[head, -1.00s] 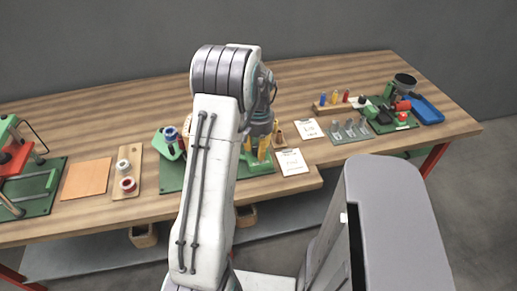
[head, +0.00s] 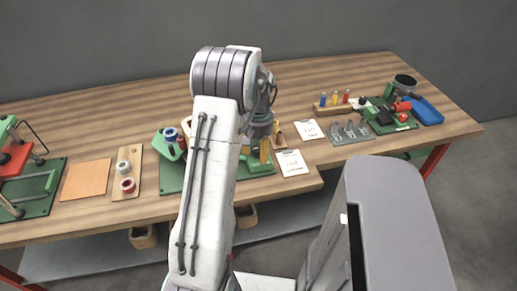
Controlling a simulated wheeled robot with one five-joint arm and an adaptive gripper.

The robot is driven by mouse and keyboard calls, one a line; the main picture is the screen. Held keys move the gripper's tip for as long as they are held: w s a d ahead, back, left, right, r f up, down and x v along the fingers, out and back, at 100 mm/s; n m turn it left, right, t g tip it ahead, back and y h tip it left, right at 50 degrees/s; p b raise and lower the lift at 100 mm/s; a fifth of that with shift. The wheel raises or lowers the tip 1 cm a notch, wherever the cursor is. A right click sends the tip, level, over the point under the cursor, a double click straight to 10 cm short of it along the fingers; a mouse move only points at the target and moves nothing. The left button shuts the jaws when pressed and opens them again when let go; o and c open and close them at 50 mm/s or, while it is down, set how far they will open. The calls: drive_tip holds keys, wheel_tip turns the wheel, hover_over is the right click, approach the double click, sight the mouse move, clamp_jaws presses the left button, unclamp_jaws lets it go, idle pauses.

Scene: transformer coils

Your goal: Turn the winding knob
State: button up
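A winding device on a green base (head: 171,178) stands at the middle of the bench, largely hidden behind my arm. Its green upright with a blue-and-white spool (head: 170,134) shows left of the arm. The base also shows to the right of the arm, under my gripper (head: 264,152). My gripper points down over that right part, its yellow fingers seen nearly edge-on. I cannot make out the winding knob; the arm and gripper cover that area. Whether the fingers are open, or touch anything, cannot be told.
Left are a wooden board with spools (head: 127,170), an orange sheet (head: 86,180) and a green-based press (head: 35,187). Right are paper cards (head: 292,163), a grey tool mat (head: 349,131), a rack of coloured bottles (head: 333,106) and a blue tray (head: 426,110).

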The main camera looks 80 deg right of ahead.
sight(258, 148)
drive_tip(key=o, duration=0.4)
drive_tip(key=shift+r, duration=0.1)
wheel_tip(258, 148, up, 12)
drive_tip(key=shift+f, duration=0.1)
idle(0.5)
drive_tip(key=shift+d, duration=0.1)
idle(0.7)
